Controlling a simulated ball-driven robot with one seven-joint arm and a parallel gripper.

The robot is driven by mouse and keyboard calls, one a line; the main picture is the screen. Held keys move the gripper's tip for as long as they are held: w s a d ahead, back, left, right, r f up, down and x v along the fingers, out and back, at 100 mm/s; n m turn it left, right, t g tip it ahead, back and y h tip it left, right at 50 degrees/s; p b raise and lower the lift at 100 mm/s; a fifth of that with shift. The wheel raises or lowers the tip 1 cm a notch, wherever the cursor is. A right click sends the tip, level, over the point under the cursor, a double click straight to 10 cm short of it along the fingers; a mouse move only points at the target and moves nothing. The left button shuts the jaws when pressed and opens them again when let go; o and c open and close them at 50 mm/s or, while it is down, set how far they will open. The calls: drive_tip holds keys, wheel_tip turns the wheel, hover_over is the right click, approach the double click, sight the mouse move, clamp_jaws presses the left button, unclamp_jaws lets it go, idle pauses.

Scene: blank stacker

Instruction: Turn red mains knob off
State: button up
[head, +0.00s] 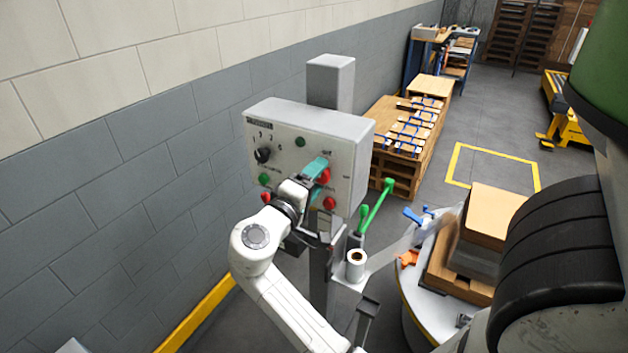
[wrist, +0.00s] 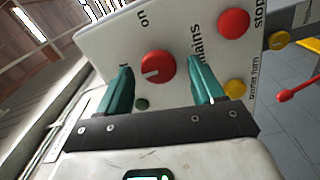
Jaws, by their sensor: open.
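The red mains knob (wrist: 157,67) is on the grey control panel (wrist: 100,40), beside the words "on" and "mains". A white mark on the knob points to the left and slightly down in the wrist view. My gripper (wrist: 161,70) is open, with one teal finger on each side of the knob. Gaps show between the fingers and the knob in the wrist view; depth is hard to tell. In the head view my gripper (head: 316,176) is at the panel's right half, and the knob (head: 325,175) shows partly between the fingers.
A red stop button (wrist: 234,21) and a yellow button (wrist: 235,88) are close to the right finger. A black selector knob (head: 262,155) is at the panel's left. A green-handled lever (head: 376,205) stands right of the panel. A block wall (head: 120,150) is behind.

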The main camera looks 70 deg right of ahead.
drive_tip(key=shift+a, duration=0.1)
drive_tip(key=b+v, duration=0.3)
drive_tip(key=v, duration=0.7)
drive_tip(key=shift+w+a, duration=0.2)
drive_tip(key=shift+a, duration=0.1)
